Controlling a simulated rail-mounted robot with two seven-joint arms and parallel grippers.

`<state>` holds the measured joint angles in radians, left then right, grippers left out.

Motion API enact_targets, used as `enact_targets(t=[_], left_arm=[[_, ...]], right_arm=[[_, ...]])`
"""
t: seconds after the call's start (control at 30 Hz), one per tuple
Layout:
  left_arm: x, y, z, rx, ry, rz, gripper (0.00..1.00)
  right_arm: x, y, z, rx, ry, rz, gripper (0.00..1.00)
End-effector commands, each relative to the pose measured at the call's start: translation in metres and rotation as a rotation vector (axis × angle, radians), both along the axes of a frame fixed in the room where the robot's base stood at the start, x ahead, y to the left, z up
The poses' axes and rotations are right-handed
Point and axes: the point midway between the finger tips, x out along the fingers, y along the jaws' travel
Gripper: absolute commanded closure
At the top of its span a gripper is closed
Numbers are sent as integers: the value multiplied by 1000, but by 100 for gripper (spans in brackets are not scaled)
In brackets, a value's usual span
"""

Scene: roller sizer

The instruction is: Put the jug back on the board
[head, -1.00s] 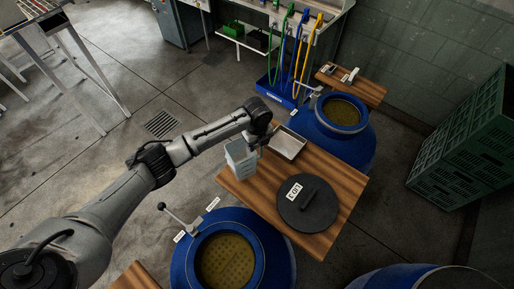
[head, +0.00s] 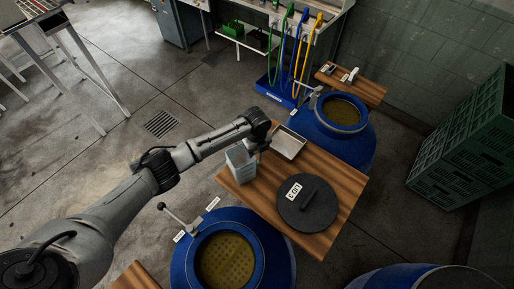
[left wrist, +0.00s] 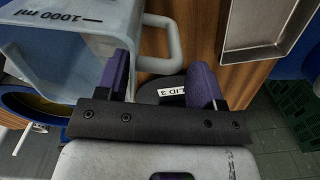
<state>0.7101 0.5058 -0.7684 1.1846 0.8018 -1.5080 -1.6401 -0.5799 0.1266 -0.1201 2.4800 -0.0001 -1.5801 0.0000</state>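The grey-white jug (head: 240,166) is upright at the left corner of the wooden board (head: 336,176) and looks set down on it. In the left wrist view the jug (left wrist: 75,45) fills the upper left, with a "1000 ml" mark and its handle (left wrist: 174,45) pointing right. My left gripper (head: 260,147) is at the handle side. Its two purple fingers (left wrist: 161,62) are apart, with the handle in the gap between them, not visibly clamped. The jug's base is hidden in the wrist view. My right gripper is not in view.
A metal tray (head: 289,144) and a round black lid (head: 307,204) lie on the same board. Blue drums stand at the front (head: 226,262) and back right (head: 341,112). A lever handle (head: 178,214) sticks up by the front drum. Green crates (head: 470,135) stand at right.

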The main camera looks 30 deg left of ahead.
Motion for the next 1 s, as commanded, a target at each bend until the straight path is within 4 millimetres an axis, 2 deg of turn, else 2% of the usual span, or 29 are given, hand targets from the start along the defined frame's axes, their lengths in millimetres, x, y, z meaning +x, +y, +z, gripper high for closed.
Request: enact_targets(t=[0.03,0.17,0.4,0.53,1.0], left_arm=[[0,0,0,0,0,0,33],[0,0,1,0,0,0,21],[0,0,1,0,-1,0,20],[1,0,9,-1,-2,0,20],[0,1,90,0,-3,0,20]], right_arm=[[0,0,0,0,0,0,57],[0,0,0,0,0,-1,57],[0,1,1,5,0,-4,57],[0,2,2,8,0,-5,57],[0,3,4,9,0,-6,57]])
